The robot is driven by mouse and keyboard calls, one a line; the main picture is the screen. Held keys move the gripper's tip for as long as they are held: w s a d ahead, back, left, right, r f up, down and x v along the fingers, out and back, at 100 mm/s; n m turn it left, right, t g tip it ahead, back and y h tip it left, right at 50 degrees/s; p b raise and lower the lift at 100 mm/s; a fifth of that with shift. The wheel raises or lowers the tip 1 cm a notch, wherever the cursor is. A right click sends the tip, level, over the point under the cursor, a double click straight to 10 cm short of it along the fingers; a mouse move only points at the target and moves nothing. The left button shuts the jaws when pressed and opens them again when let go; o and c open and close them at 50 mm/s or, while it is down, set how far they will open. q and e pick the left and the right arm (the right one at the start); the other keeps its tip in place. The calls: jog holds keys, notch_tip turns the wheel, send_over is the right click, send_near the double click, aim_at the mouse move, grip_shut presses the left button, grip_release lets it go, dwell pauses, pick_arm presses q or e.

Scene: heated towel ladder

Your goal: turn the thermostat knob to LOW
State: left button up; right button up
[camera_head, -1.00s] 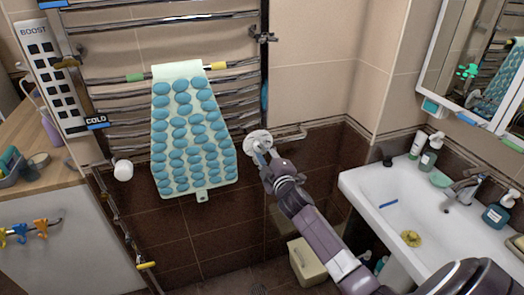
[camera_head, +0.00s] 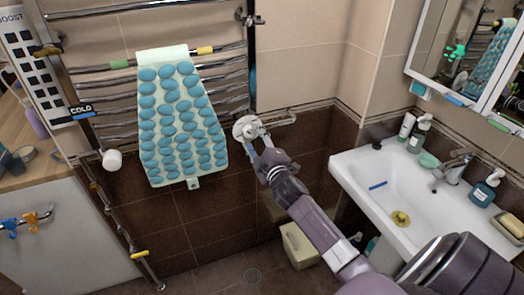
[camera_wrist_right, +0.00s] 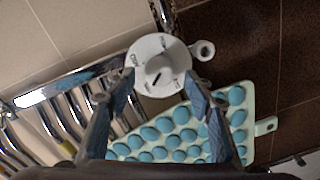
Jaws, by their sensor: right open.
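The thermostat is a white round dial (camera_head: 243,129) low on the right end of the towel ladder. In the right wrist view the dial (camera_wrist_right: 147,49) has small dark marks around its rim, too small to read surely. A raised knob (camera_wrist_right: 159,67) with a dark pointer line sits at its middle. My right gripper (camera_head: 254,141) is open in front of the dial. In the right wrist view its two fingers (camera_wrist_right: 159,80) stand left and right of the knob, with nothing held between them. I cannot tell whether they touch the dial. My left gripper does not show.
A pale mat with blue bumps (camera_head: 181,125) hangs on the chrome ladder (camera_head: 118,90), left of the dial. A white sink (camera_head: 385,190) stands at the right and a cream bin (camera_head: 300,246) on the floor below. A white valve (camera_head: 112,160) is at lower left.

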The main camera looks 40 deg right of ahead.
jog(key=v, duration=0.9)
jog(key=shift+s, duration=0.4)
jog(key=s+a+f+m+g+y, duration=0.15)
jog(key=s+f, duration=0.25)
jog(key=f, duration=0.8)
jog(key=s+a+f+m+g, duration=0.1)
jog(key=s+a+f+g, duration=0.2)
jog(key=f, duration=0.9)
jog(key=s+a+f+m+g+y, duration=0.1)
jog(key=s+f+m+g, duration=0.3)
jog(key=f, duration=0.9)
jog(key=s+a+f+g+y, duration=0.1)
jog(key=s+a+f+g, duration=0.15)
jog(key=s+f, duration=0.65)
jog(key=s+a+f+g, duration=0.1)
jog(key=s+a+f, duration=0.3)
jog(key=s+f, duration=0.45)
jog(key=s+a+f+m+g, duration=0.1)
jog(key=s+a+f+g, duration=0.1)
jog(key=s, duration=0.8)
jog(key=s+a+f+g, duration=0.1)
jog(key=s+a+f, duration=0.1)
jog(key=s, duration=0.8)
jog(key=shift+s+a+f+m+g+y, duration=0.25)
jog(key=shift+f+m+g+y, duration=0.1)
jog(key=shift+f+g, duration=0.1)
